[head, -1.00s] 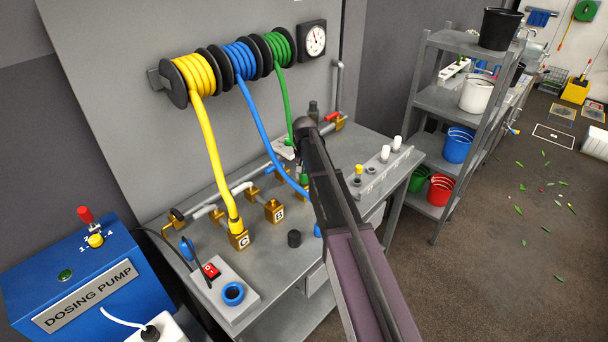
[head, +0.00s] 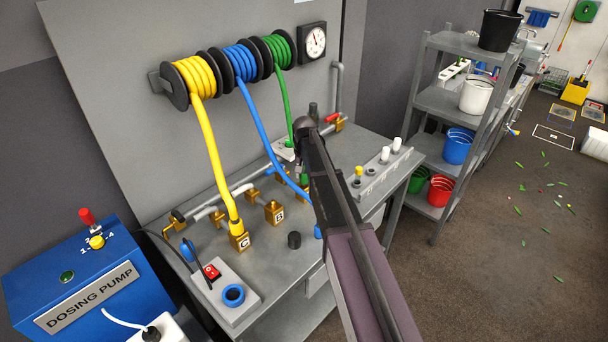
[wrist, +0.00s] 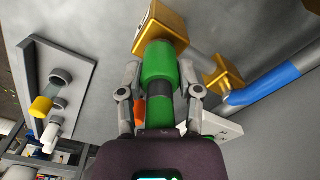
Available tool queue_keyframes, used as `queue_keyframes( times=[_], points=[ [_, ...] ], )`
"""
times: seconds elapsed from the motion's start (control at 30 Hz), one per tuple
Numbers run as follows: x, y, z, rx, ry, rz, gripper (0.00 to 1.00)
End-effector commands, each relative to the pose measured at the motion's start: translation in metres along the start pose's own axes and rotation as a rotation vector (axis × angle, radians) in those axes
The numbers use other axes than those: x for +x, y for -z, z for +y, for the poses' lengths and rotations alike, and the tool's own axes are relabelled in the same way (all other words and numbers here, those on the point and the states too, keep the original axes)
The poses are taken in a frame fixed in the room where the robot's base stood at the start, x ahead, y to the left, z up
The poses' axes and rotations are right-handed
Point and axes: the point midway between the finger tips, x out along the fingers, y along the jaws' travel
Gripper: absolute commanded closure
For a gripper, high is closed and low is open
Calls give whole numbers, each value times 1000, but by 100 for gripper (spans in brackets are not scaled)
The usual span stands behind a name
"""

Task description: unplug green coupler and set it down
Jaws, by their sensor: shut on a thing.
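In the wrist view, a green coupler (wrist: 158,66) with a dark band lies between the two grey fingers of my gripper (wrist: 161,78), which is shut on it. The coupler's far end meets a brass block (wrist: 160,22); I see no gap between them. In the head view, my arm hides most of the coupler and the gripper. The green hose (head: 284,100) hangs from its reel and runs down behind my wrist.
The yellow hose (head: 214,155) ends at brass block G (head: 239,241). The blue hose (head: 263,134) crosses the bench behind brass block B (head: 274,212). A grey holder (head: 378,177) with white and yellow-topped pieces stands right of my arm. A dark cap (head: 294,240) stands on the bench.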

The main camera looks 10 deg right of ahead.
Motion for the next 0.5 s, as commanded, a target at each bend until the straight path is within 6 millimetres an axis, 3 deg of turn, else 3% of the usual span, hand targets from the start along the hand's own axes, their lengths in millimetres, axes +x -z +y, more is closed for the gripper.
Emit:
queue_keyframes(
  times=[0.5],
  points=[
    [-16, 0, 0, 0, 0, 0, 100]
  ],
)
